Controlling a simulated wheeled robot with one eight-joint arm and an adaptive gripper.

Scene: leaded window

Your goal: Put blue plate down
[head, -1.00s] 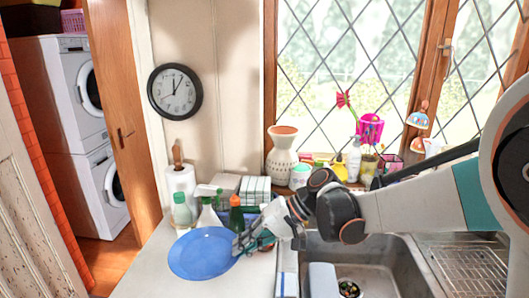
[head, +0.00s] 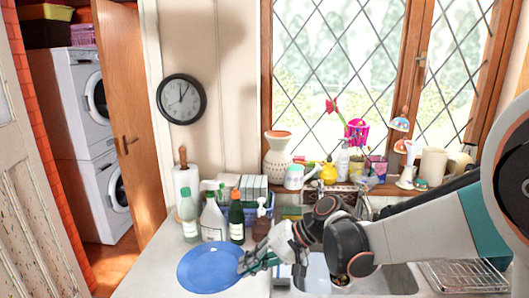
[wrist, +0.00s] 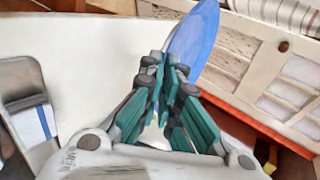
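The blue plate (head: 212,267) is a round, shallow disc over the light counter left of the sink in the head view. In the wrist view the plate (wrist: 193,42) shows nearly edge-on beyond the fingertips. My gripper (head: 256,262) is at the plate's right rim. Its green-padded fingers (wrist: 168,80) are closed around the rim, and the plate extends away from them. I cannot tell whether the plate's underside touches the counter (head: 146,276) or hangs just above it.
Behind the plate stand a green-tinted bottle (head: 188,215), a white spray bottle (head: 212,220), a dark green bottle (head: 237,220) and a brown pump bottle (head: 261,222). A paper towel roll (head: 186,180) is at the back left. The sink (head: 385,280) lies right. Front-left counter is clear.

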